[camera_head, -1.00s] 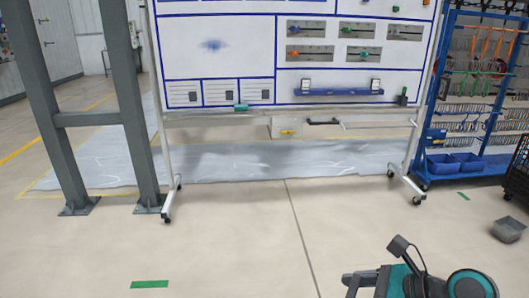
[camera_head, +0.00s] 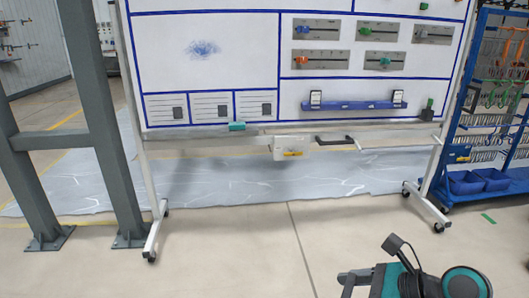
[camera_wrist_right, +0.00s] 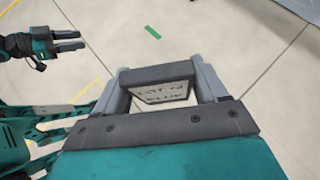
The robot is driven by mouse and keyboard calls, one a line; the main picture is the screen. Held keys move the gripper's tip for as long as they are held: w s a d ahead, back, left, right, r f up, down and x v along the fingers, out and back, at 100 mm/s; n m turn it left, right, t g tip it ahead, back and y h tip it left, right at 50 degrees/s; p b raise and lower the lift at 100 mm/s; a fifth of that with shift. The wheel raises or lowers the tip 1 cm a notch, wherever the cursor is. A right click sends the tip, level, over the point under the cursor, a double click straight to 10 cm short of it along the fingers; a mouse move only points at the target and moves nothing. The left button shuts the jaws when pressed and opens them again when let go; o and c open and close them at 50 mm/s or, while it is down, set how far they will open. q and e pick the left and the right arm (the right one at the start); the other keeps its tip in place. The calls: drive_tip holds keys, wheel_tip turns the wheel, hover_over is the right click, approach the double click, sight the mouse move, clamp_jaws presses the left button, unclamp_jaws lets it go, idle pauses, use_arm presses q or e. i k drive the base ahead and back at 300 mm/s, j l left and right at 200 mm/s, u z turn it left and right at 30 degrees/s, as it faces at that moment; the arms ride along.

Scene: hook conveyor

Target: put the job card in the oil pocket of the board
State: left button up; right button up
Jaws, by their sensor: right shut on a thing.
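The board (camera_head: 215,70) is a white wheeled whiteboard with blue lines. Three boxes with small dark patches (camera_head: 223,110) sit at its lower left; their labels are too small to read, so I cannot tell which is the oil pocket. In the right wrist view my right gripper (camera_wrist_right: 160,90) is shut on the job card (camera_wrist_right: 162,92), a dark-edged block with a white handwritten face. In the head view my right gripper (camera_head: 352,281) is low at the bottom, well short of the board. My left gripper (camera_wrist_right: 80,40) shows in the right wrist view with its fingers apart and empty.
A blue ledge (camera_head: 355,106) on the board holds two dark-framed items. Sliders with coloured knobs (camera_head: 320,57) are above it. A grey steel post (camera_head: 95,130) stands left of the board. A blue rack (camera_head: 480,100) stands at right. The floor in front is clear.

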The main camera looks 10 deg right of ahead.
sight(369, 107)
drive_tip(key=i+j+z, duration=0.15)
drive_tip(key=i, duration=1)
drive_tip(key=i+j+z, duration=0.1)
drive_tip(key=i+z, duration=0.3)
drive_tip(key=i, duration=0.7)
drive_tip(key=i+z, duration=0.25)
drive_tip(key=i, duration=0.3)
drive_tip(key=i+j+z, duration=0.1)
drive_tip(key=i+z, duration=0.15)
drive_tip(key=i, duration=0.3)
